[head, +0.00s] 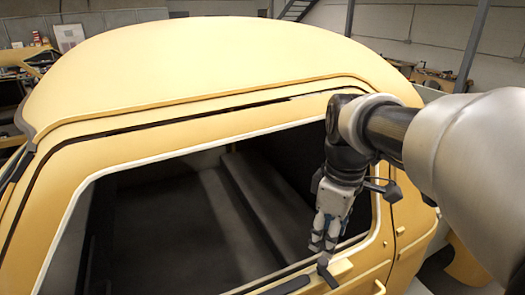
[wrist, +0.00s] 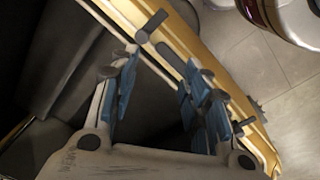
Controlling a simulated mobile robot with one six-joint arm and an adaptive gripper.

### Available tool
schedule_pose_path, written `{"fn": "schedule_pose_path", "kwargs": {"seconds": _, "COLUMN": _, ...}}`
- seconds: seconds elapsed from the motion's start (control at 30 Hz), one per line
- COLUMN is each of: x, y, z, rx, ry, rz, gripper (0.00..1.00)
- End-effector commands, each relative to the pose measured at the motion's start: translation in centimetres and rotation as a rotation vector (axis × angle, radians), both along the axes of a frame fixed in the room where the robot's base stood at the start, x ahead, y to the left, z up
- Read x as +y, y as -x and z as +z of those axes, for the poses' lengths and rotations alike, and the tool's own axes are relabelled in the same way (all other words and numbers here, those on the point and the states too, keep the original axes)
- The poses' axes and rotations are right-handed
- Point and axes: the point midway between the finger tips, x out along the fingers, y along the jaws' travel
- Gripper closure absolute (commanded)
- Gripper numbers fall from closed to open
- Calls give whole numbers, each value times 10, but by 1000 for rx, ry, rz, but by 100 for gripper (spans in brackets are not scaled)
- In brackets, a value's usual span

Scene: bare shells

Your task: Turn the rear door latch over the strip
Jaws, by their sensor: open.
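My gripper (head: 322,246) is above the lower right corner of the yellow shell's window opening, pointing down. It is open, with its blue-padded fingers apart and empty in the wrist view (wrist: 160,100). Just below it on the yellow sill is a small dark grey latch (head: 328,276) with a round pivot end. Its arm points outward, away from the window opening. The latch also shows in the wrist view (wrist: 154,23), beyond the fingertips. A dark strip (head: 288,286) lies along the sill to the left of the latch. In the wrist view the strip (wrist: 172,61) is partly hidden by the right-hand finger.
The yellow sill (wrist: 222,60) runs diagonally through the wrist view, with the dark interior on the left and tiled floor (wrist: 275,65) on the right. The pale window frame (head: 379,205) stands close to the right of my gripper. The roof (head: 200,70) rises behind.

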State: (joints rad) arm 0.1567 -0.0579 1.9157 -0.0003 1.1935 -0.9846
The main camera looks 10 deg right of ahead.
Motion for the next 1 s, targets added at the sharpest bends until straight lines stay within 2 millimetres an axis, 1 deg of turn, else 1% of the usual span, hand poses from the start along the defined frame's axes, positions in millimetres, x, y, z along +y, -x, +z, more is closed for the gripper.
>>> {"fn": "schedule_pose_path", "kwargs": {"seconds": 0.03, "x": -7, "y": -11, "z": 20, "rx": 27, "ry": 0, "rz": 48, "gripper": 57}}
{"fn": "schedule_pose_path", "kwargs": {"seconds": 0.1, "x": -13, "y": -23, "z": 29, "rx": 52, "ry": 0, "rz": 118, "gripper": 57}}
{"fn": "schedule_pose_path", "kwargs": {"seconds": 0.23, "x": -22, "y": -37, "z": 38, "rx": 81, "ry": -2, "rz": 202, "gripper": 57}}
{"fn": "schedule_pose_path", "kwargs": {"seconds": 0.37, "x": -24, "y": -41, "z": 36, "rx": 93, "ry": -4, "rz": 237, "gripper": 57}}
{"fn": "schedule_pose_path", "kwargs": {"seconds": 0.47, "x": -24, "y": -41, "z": 26, "rx": 95, "ry": -5, "rz": 240, "gripper": 57}}
{"fn": "schedule_pose_path", "kwargs": {"seconds": 0.57, "x": -24, "y": -40, "z": 9, "rx": 97, "ry": -6, "rz": 239, "gripper": 57}}
{"fn": "schedule_pose_path", "kwargs": {"seconds": 1.0, "x": -24, "y": -40, "z": -86, "rx": 97, "ry": -6, "rz": 238, "gripper": 57}}
